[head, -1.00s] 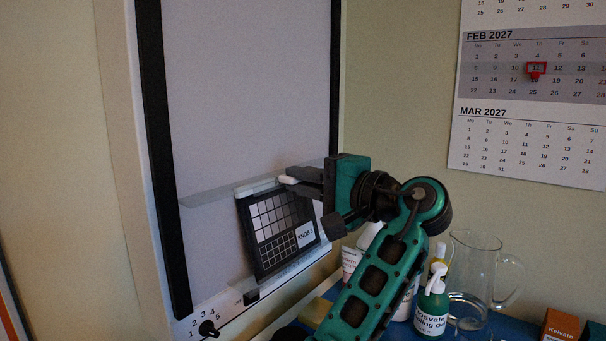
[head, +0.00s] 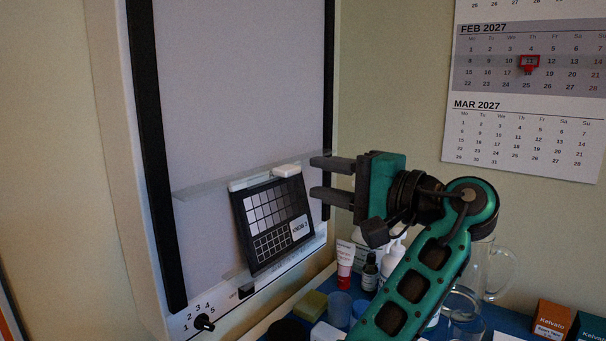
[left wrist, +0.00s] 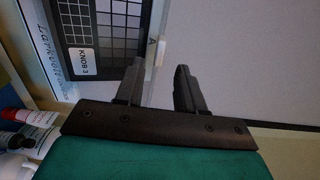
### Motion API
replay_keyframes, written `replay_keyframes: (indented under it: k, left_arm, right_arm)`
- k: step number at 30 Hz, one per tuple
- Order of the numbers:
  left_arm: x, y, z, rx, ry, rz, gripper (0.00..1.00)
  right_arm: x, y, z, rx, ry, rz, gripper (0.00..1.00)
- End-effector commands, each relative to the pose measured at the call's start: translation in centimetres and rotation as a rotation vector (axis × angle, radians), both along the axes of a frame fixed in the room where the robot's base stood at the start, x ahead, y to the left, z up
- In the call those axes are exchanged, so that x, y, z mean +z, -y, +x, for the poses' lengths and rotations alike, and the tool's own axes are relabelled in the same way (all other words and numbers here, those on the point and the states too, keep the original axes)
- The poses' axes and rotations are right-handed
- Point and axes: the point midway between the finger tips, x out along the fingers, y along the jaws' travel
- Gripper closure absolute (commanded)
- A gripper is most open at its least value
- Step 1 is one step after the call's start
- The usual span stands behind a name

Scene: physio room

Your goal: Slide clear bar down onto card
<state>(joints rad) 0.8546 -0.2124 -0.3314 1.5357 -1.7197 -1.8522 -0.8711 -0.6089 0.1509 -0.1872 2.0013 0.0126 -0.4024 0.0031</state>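The clear bar (head: 205,188) lies across the light box panel, level with the card's top edge, with a white tab (head: 287,170) near its right part. The dark card (head: 273,224), with grey squares and a "KNOB 3" label, leans slightly tilted below it. The card also shows at the upper left of the left wrist view (left wrist: 88,22). My left gripper (head: 321,177) is open and empty, just right of the tab and apart from it. In the left wrist view its fingers (left wrist: 158,82) are spread, with the bar's strip beyond them. My right gripper is not in view.
The light box has black side rails (head: 160,150) and a knob (head: 204,322) at its lower left. Below right, a blue surface holds a red-capped tube (head: 345,265), dark bottle (head: 369,272), glass jug (head: 497,270) and boxes (head: 552,318). A calendar (head: 525,80) hangs at right.

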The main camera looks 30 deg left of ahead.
Motion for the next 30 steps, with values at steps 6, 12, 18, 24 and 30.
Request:
replay_keyframes:
  k: [6, 12, 18, 24, 30]
  left_arm:
    - [0.0, 4.6, -0.3, -0.002, -0.002, 0.000, 0.62]
    - [0.0, 6.6, -0.5, 0.001, 0.000, 0.001, 0.62]
    - [0.0, 6.9, -0.6, 0.002, 0.000, 0.001, 0.62]
    - [0.0, 6.9, -0.6, 0.002, -0.001, 0.001, 0.62]
    - [0.0, 6.9, -0.6, 0.001, -0.001, 0.001, 0.62]
  right_arm:
    - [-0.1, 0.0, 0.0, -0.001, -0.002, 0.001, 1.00]
    - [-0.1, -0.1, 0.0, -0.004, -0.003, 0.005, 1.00]
    - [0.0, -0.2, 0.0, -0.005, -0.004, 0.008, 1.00]
    - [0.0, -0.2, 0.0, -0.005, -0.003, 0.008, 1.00]
    - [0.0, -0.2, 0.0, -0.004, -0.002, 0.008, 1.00]
